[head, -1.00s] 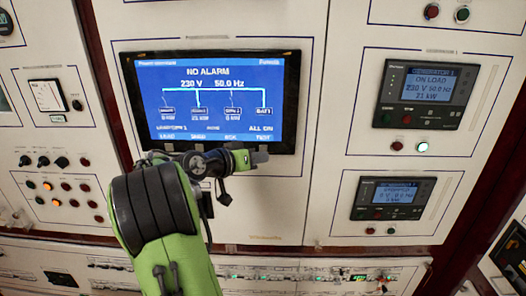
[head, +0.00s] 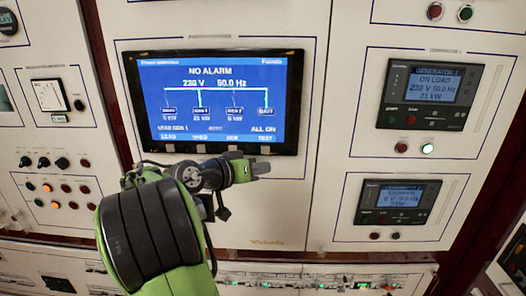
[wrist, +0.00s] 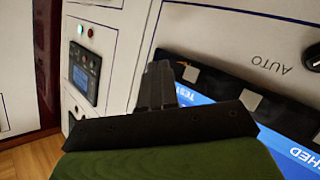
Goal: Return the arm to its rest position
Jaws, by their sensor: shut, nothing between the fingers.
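My green and black arm reaches up from the bottom of the head view, bent at a thick black joint. My gripper (head: 260,167) is in front of the lower edge of the large blue screen (head: 215,100), pointing right. In the wrist view the dark fingers (wrist: 162,85) are together with nothing between them. The screen reads NO ALARM, 230 V, 50.0 Hz. Whether the gripper touches the panel cannot be told.
Right of the screen are the generator 1 display (head: 431,83), reading ON LOAD, and a lower display (head: 399,197). Left are a dial meter (head: 47,95) and several knobs and lamps. A breaker row (head: 320,280) runs along the bottom. White panel below the screen is bare.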

